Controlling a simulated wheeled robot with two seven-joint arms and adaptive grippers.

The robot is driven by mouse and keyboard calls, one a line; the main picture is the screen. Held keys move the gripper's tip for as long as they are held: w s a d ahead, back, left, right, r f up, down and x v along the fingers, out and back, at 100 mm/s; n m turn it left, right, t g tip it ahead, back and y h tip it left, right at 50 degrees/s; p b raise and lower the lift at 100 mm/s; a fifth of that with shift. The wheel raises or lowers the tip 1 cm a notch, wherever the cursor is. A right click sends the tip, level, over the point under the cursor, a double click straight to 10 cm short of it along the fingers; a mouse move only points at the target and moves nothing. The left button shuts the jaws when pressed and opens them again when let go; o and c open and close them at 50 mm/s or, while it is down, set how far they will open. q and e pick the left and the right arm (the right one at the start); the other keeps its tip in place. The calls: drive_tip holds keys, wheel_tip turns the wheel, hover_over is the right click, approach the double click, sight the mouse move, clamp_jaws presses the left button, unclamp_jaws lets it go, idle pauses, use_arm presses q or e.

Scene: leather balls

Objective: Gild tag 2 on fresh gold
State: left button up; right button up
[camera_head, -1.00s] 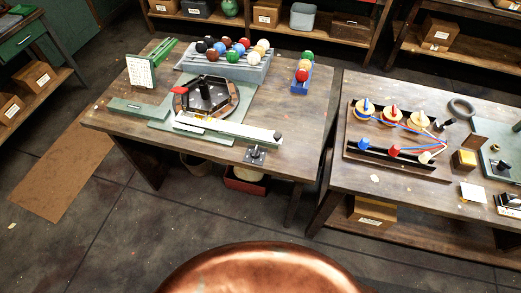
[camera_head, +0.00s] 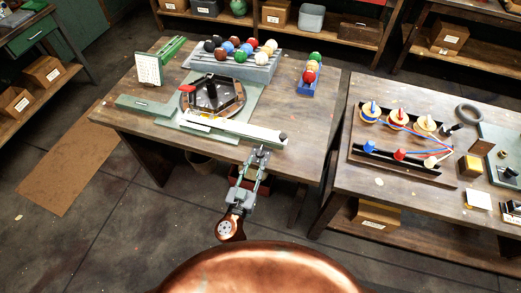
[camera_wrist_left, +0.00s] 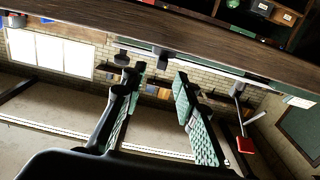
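I cannot pick out a numbered tag 2 in these frames. On the right table, a small brown block with a gold-yellow face (camera_head: 470,166) stands behind a pale card (camera_head: 478,199). A dark-knobbed tool (camera_head: 509,173) is by the green plate (camera_head: 500,150) at the right edge. My left gripper (camera_head: 261,153) is at the front edge of the left table, far left of the gold-faced block. In the wrist view its two green-padded fingers (camera_wrist_left: 155,78) stand apart with nothing between them. My right gripper is out of view.
The left table (camera_head: 120,95) holds a grey rack (camera_head: 258,70) of coloured balls, a blue ball tray (camera_head: 306,88) and a dark hexagonal fixture (camera_head: 212,98). A rack of pegs and rings (camera_head: 402,160) and a dark ring (camera_head: 469,114) are on the right table. A gap separates the tables.

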sight(258, 156)
use_arm(q)
drive_tip(key=x, duration=0.7)
drive_tip(key=shift+w, duration=0.15)
drive_tip(key=shift+c, duration=0.7)
clamp_jaws()
